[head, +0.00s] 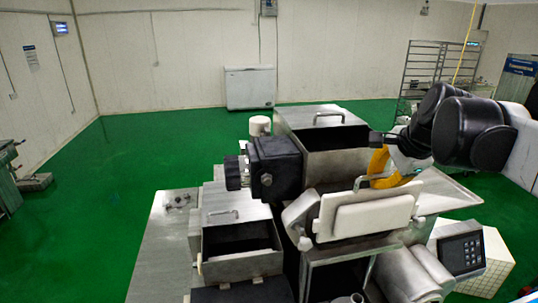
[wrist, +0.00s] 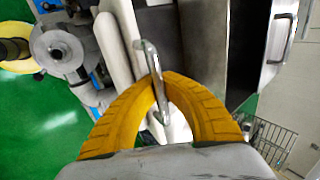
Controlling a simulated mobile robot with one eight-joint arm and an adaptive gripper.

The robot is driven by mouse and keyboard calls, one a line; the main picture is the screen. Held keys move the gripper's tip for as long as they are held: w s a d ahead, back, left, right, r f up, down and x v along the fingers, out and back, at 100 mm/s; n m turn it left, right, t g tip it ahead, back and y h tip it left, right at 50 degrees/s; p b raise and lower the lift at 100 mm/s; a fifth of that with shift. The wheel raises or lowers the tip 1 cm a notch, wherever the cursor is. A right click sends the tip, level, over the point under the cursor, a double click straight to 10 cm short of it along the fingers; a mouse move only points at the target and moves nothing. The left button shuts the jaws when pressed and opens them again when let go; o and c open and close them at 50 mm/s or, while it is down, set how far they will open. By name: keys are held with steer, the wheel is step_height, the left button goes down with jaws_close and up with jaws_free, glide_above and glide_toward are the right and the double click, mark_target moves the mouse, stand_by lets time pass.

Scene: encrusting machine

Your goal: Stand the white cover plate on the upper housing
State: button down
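The white cover plate (head: 372,216) stands nearly upright at the front right of the machine, with a raised panel on its face and a metal handle (head: 376,180) on its top edge. It also shows edge-on in the wrist view (wrist: 113,52). My gripper (wrist: 158,80) has its yellow fingers closed around the metal handle, one on each side. In the head view the yellow fingers (head: 379,164) are just behind the plate's top edge. The plate is at the upper metal housing (head: 298,213); I cannot tell whether its lower edge rests there.
A metal hopper with a handled lid (head: 322,117) stands behind the plate. A black block (head: 275,168) and a lower open bin (head: 238,262) are to the left. A control panel (head: 461,253) is at the lower right. Green floor is free at the left.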

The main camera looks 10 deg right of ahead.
steer(key=b+x, duration=0.2)
steer(key=x, duration=0.1)
steer(key=shift+f, duration=0.1)
stand_by(0.4)
steer(key=shift+w+a, duration=0.15)
steer(key=shift+w, duration=0.1)
stand_by(0.4)
steer(key=shift+f, duration=0.1)
steer(key=shift+f+b, duration=0.55)
steer(key=shift+f, duration=0.1)
